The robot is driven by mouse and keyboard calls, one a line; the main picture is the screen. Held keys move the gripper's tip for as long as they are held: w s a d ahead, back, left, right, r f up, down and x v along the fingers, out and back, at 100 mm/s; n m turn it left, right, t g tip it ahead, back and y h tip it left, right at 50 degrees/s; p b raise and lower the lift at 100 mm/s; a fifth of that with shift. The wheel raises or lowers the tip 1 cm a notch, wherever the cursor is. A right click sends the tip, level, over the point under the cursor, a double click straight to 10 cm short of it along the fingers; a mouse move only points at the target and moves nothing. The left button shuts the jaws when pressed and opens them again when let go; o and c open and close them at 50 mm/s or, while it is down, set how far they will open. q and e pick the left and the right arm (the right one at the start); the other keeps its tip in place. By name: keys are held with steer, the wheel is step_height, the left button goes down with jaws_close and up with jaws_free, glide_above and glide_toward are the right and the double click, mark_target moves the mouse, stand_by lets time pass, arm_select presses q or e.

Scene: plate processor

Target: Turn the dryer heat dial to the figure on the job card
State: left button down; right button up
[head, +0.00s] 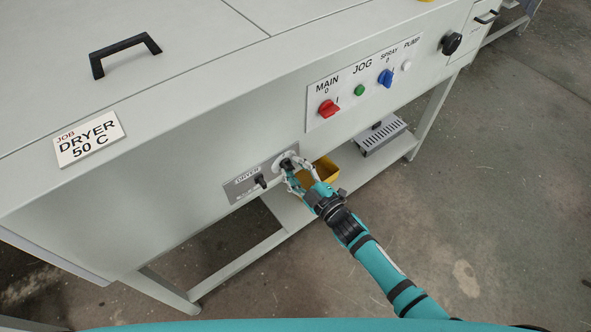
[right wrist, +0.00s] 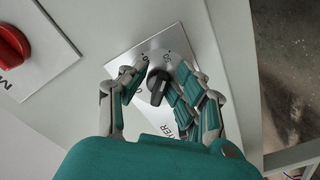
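The job card (head: 90,141) lies on the machine's top at the left and reads "JOB DRYER 50 C". The dryer panel (head: 238,190) is a grey plate on the front face. The black dryer heat dial (head: 287,163) is at its right end and shows closer in the right wrist view (right wrist: 158,86). My right gripper (head: 298,168) is at the dial, its fingers on either side of the knob, with small gaps seeming to show in the right wrist view (right wrist: 157,80). My left gripper is out of view.
A black switch (head: 261,181) sits left of the dial on the same panel. Up and right is a panel with a red main switch (head: 328,109), green jog button (head: 359,90) and blue spray switch (head: 385,78). A yellow bin (head: 325,170) stands below.

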steer(key=shift+s, duration=0.1)
steer(key=shift+s+d, duration=0.15)
steer(key=shift+s, duration=0.1)
steer(key=v, duration=1.1)
steer(key=shift+d, duration=0.1)
steer(key=s+d+f+m+g+h, duration=0.2)
steer(key=s+d+f+m+h, duration=0.15)
steer(key=f, duration=0.55)
steer(key=s+d+f+m+g+h, duration=0.2)
steer(key=s+d+f, duration=0.2)
steer(key=f, duration=0.5)
steer(key=s+d+f+m+g+h, duration=0.2)
steer(key=s+d+f+m+h, duration=0.15)
steer(key=f, duration=0.65)
steer(key=s+d+f+m+g, duration=0.1)
steer(key=s+f, duration=0.3)
steer(key=s, duration=0.4)
steer(key=s+d+f+m+g+h, duration=0.1)
steer(key=s+f+g, duration=0.3)
steer(key=s, duration=0.5)
steer(key=s+d+f+m+g, duration=0.2)
steer(key=s+d+f, duration=0.1)
steer(key=s, duration=0.6)
steer(key=shift+f+m+g+h, duration=0.3)
steer(key=shift+f+m, duration=0.1)
steer(key=shift+f, duration=0.5)
